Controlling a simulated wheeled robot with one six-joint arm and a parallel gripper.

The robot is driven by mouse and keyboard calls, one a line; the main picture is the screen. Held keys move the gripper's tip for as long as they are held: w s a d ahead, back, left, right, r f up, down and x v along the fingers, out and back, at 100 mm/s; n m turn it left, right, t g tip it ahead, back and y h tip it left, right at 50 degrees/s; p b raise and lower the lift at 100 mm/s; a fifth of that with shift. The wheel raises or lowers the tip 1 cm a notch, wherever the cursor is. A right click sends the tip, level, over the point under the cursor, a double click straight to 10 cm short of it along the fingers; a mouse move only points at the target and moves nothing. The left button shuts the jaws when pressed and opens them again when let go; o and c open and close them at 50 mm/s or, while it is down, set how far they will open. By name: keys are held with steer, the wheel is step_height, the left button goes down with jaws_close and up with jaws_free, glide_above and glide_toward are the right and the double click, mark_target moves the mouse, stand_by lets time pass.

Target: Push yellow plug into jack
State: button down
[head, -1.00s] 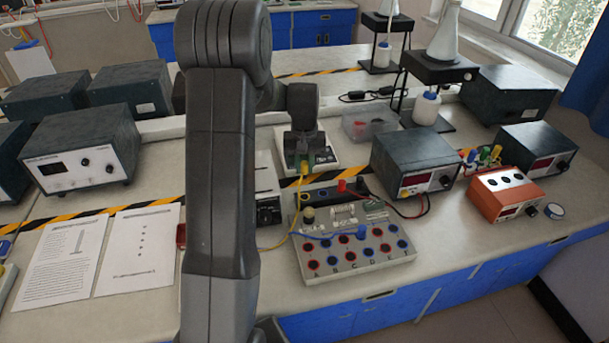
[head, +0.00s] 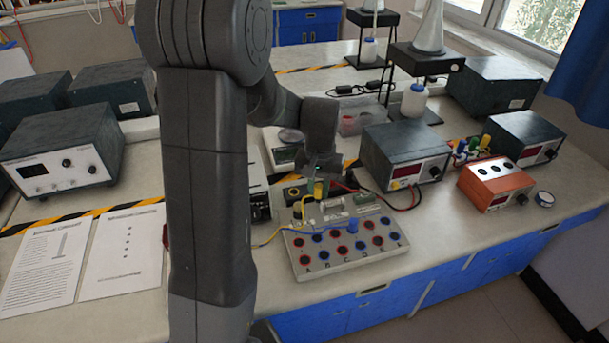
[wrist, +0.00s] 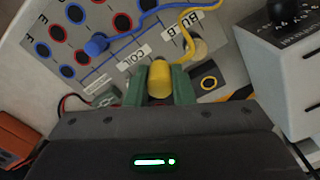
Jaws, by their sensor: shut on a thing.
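My gripper (head: 319,180) is shut on the yellow plug (head: 318,190), above the back edge of the grey jack board (head: 310,267). In the wrist view the yellow plug (wrist: 160,80) sits between the green fingers of my gripper (wrist: 159,86), near the COIL label. The plug's tip is hidden, so I cannot tell whether it touches the board. The board has rows of red-ringed and blue-ringed jacks (head: 319,239). A blue plug (head: 353,225) stands in the board; it also shows in the wrist view (wrist: 95,44). A yellow wire (wrist: 183,38) runs beside the plug.
A dark-topped meter box (head: 403,155) and an orange box (head: 495,183) stand to the right. A white box with a dark knob (wrist: 275,70) is close beside my gripper in the wrist view. Papers (head: 45,255) lie at the left. The bench front is clear.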

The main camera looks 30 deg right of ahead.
steer(key=s+m+b, duration=0.1)
steer(key=s+m, duration=0.2)
steer(key=s, duration=0.9)
steer(key=f+b, duration=0.1)
steer(key=f, duration=0.1)
steer(key=f+b, duration=0.2)
steer(key=f, duration=0.1)
steer(key=shift+w+a, duration=0.15)
steer(key=shift+a, duration=0.05)
steer(key=shift+f+b, duration=0.85)
steer(key=shift+f, duration=0.1)
steer(key=shift+f+b, duration=0.85)
steer(key=shift+f, duration=0.35)
stand_by(0.4)
steer(key=c, duration=0.8)
jaws_free()
steer(key=shift+o, duration=0.2)
steer(key=shift+r, duration=0.1)
step_height(320, 180, up, 6)
steer(key=p, duration=0.5)
steer(key=shift+r, duration=0.25)
